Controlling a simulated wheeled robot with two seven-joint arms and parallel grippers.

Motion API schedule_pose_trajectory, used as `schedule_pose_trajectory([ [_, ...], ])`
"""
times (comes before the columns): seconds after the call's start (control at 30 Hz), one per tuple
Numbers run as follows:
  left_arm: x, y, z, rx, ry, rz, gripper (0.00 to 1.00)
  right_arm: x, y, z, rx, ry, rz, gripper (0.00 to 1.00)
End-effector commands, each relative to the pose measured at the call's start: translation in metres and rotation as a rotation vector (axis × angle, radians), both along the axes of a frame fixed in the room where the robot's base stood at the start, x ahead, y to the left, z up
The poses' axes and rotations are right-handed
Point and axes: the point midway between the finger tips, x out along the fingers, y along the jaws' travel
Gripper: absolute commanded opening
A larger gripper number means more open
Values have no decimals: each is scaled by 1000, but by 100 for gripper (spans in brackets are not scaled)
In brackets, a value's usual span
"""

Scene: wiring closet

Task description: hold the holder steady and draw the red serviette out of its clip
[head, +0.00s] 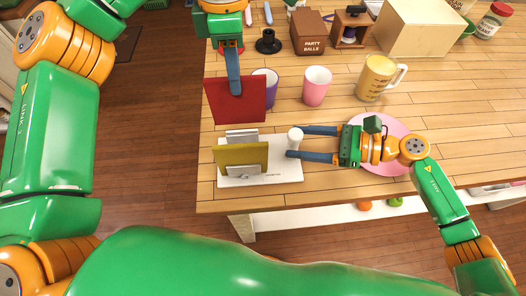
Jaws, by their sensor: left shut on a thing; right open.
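The holder has a white base (282,172), two grey metal clips and a white knob (295,137) at its right. A mustard-yellow serviette (240,155) stands in the front clip. The rear clip (241,135) shows behind it. The red serviette (222,104) is upright behind the rear clip, its lower edge appearing clear of the clip. My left gripper (234,92) is shut on the red serviette from above. My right gripper (294,143) is open, its fingers either side of the knob; contact cannot be told.
A purple cup (271,78), a pink cup (316,86) and a yellow mug (377,78) stand behind the holder. A pink plate (378,163) lies under my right gripper's body. A box labelled party balls (310,38) is further back. The table's left and front edges are close.

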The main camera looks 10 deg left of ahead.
Motion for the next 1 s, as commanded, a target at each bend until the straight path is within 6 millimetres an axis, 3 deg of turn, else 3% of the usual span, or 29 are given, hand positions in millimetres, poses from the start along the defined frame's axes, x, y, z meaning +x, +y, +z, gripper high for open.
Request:
schedule_pose_trajectory([
  [0.17, 0, 0, 0, 0, 0, 0, 0, 0, -11, 2, -2, 2, -2, 67],
  [0.4, 0, 0, 0, 0, 0, 0, 0, -6, -73, 21, -4, 1, -4, 67],
  [0.6, 0, 0, 0, 0, 0, 0, 0, -10, -109, 32, -2, 1, -1, 67],
  [1.0, 0, 0, 0, 0, 0, 0, 0, -10, -115, 35, 1, 0, 0, 67],
])
